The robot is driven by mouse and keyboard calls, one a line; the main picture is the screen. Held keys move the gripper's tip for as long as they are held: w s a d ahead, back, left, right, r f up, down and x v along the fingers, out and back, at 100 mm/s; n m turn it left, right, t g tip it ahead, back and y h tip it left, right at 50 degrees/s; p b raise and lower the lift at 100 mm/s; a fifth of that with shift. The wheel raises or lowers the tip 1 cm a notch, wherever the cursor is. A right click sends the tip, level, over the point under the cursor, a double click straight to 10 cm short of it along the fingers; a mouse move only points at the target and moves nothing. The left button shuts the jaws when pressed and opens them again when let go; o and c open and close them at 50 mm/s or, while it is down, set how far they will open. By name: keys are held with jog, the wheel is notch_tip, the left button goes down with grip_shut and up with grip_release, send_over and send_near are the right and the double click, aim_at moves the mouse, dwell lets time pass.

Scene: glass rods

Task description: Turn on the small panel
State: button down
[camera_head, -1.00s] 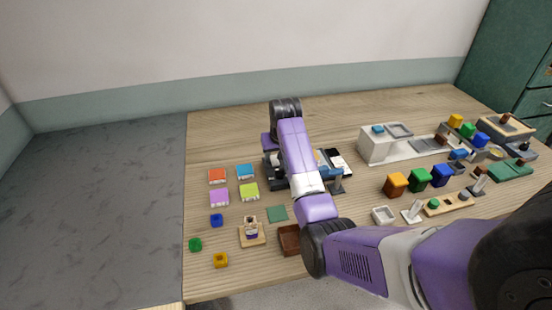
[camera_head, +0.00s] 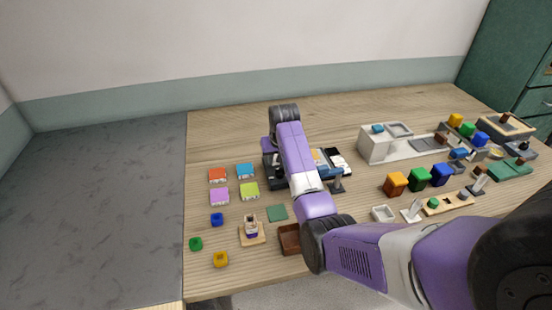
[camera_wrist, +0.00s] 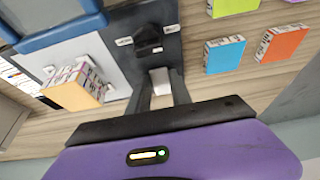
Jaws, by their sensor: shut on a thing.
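The small panel (camera_wrist: 114,67) is a dark plate with two pale labels, in the upper middle of the wrist view. A black switch knob (camera_wrist: 148,40) stands on it between the labels. My gripper (camera_wrist: 160,70) is over the panel, its fingers close together and shut on the knob; the exact contact is hard to make out. A pale grey patch shows between the fingers. In the head view the dark panel (camera_head: 270,180) shows beside my arm, which hides the fingers and the knob. I cannot read the labels or see a lit lamp on the panel.
Orange (camera_head: 217,175), blue (camera_head: 246,171), purple (camera_head: 219,196) and lime (camera_head: 249,191) blocks lie left of my arm. A yellow-orange box (camera_wrist: 73,93) and a blue-edged thing (camera_wrist: 60,32) are close to the gripper. A brown tray (camera_head: 289,240) is in front.

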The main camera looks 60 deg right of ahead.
jog(key=shift+w+d+r+y+p, duration=0.15)
jog(key=shift+r+y+p, duration=0.15)
jog(key=shift+p, duration=0.1)
jog(key=shift+w+d+f+g+y, duration=0.1)
jog(key=shift+d+g+y, duration=0.05)
jog(key=shift+g+y, duration=0.3)
jog(key=shift+w+d+f+g+y, duration=0.1)
jog(key=shift+g+y, duration=0.35)
jog(key=shift+r+b, duration=0.1)
jog(key=shift+b, duration=0.3)
jog(key=c, duration=1.2)
grip_release()
jog(key=shift+o, duration=0.2)
jog(key=shift+r, duration=0.15)
notch_tip(320, 180, up, 8)
jog(key=shift+s+a+f+b, duration=0.15)
jog(key=shift+f+b, duration=0.05)
jog(key=shift+b, duration=0.25)
